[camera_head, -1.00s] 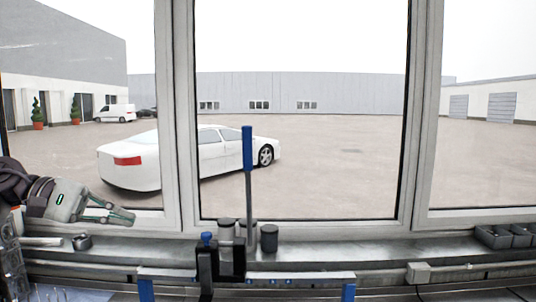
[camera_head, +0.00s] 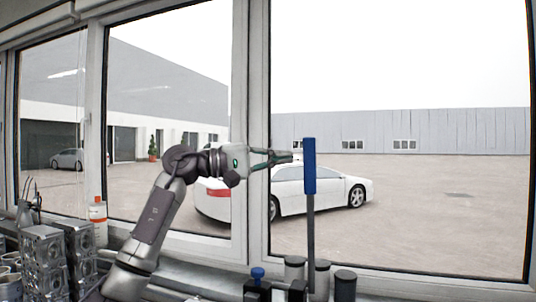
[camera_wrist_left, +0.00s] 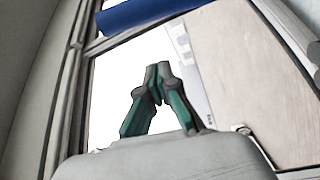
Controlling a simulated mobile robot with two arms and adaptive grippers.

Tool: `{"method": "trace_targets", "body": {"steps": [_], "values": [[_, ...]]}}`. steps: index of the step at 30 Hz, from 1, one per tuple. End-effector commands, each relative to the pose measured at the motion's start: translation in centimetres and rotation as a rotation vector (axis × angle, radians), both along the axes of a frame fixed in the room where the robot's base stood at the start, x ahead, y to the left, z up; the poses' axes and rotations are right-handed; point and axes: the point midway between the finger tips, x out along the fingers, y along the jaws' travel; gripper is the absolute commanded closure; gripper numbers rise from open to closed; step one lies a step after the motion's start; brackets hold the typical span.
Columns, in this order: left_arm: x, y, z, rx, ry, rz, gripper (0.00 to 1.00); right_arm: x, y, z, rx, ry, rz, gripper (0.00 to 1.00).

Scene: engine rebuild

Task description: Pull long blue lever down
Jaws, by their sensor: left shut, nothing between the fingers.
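The long blue lever (camera_head: 309,168) stands upright, with a blue grip on top of a dark rod. Its lower end is near the bottom edge of the head view. My left gripper (camera_head: 290,157) is shut and empty, just left of the blue grip at about its height. In the left wrist view, the shut fingers (camera_wrist_left: 156,82) point toward the window, and the blue grip (camera_wrist_left: 145,13) crosses the top, apart from the fingertips. Whether the fingers touch the grip in the head view is hard to tell. My right gripper is not in view.
A small blue knob (camera_head: 258,274) and dark cylinders (camera_head: 345,285) are beside the lever's base. Metal engine blocks (camera_head: 45,262) and a white bottle with an orange label (camera_head: 98,221) stand at the left. The window frame (camera_head: 257,130) rises behind my arm.

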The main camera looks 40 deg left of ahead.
Motion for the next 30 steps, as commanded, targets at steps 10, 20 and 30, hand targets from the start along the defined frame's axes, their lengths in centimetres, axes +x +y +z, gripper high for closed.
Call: {"method": "trace_targets", "body": {"steps": [10,20,30], "values": [[0.7,-3.7,-0.2,0.004,0.003,0.002,1.0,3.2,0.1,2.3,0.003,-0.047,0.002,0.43],[-0.8,-4.5,-0.4,-0.001,0.004,0.0,1.0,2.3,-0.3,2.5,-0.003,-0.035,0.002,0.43],[-0.9,-4.6,-0.5,0.0,-0.001,0.0,1.0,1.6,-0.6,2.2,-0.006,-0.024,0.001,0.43]]}}
